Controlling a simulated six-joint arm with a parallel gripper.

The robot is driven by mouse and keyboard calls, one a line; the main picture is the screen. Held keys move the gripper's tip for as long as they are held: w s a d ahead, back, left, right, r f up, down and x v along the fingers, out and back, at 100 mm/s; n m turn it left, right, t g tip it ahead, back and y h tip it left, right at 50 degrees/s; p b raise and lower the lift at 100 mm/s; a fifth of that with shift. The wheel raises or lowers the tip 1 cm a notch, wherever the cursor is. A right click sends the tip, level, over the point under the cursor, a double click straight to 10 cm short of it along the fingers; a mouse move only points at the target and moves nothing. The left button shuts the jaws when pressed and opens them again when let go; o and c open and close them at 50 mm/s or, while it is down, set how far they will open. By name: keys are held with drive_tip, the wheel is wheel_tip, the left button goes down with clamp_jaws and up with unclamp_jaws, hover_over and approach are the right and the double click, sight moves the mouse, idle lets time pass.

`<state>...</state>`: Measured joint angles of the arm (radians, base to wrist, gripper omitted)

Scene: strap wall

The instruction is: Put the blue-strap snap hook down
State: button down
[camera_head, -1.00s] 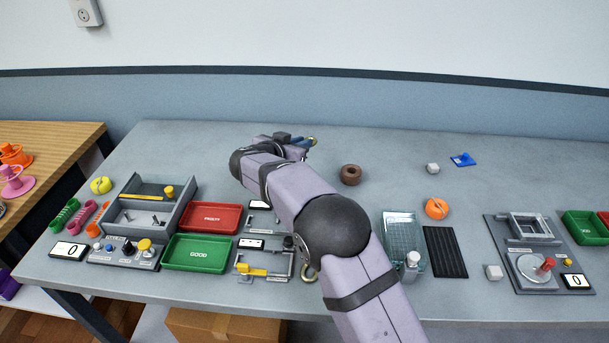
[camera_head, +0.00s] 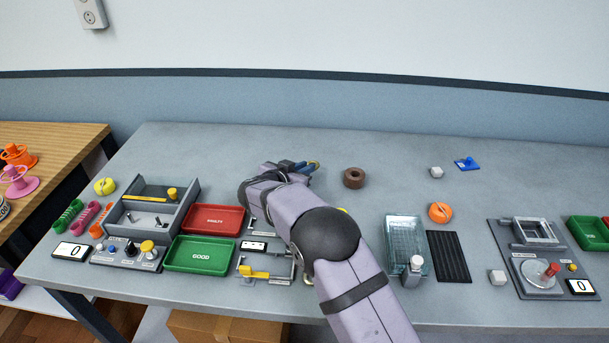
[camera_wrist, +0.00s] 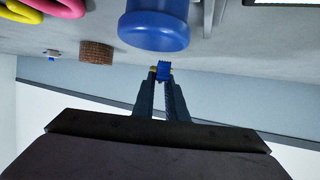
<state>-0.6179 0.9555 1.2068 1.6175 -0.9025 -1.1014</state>
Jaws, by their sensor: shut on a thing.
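My gripper (camera_wrist: 163,90) is shut on the blue strap (camera_wrist: 163,72) of the snap hook, which sits between the fingertips. A small brass-coloured part shows beside the strap at the fingertips. In the head view my gripper (camera_head: 300,167) is over the back middle of the grey table, with a bit of blue and brass (camera_head: 314,165) at its tip. The rest of the hook is hidden. I cannot tell whether it touches the table.
A brown ring (camera_head: 354,177) lies just right of my gripper. A red tray (camera_head: 213,219) and a green tray (camera_head: 199,254) are at the left front. A large blue round object (camera_wrist: 155,28) is close in the wrist view. The table behind the brown ring is clear.

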drive_tip(key=shift+f, duration=1.25)
drive_tip(key=shift+f, duration=0.1)
drive_tip(key=c, duration=1.8)
unclamp_jaws()
drive_tip(key=shift+o, duration=0.2)
drive_tip(key=shift+s, duration=0.1)
drive_tip(key=b+v, duration=0.1)
drive_tip(key=v, duration=1.1)
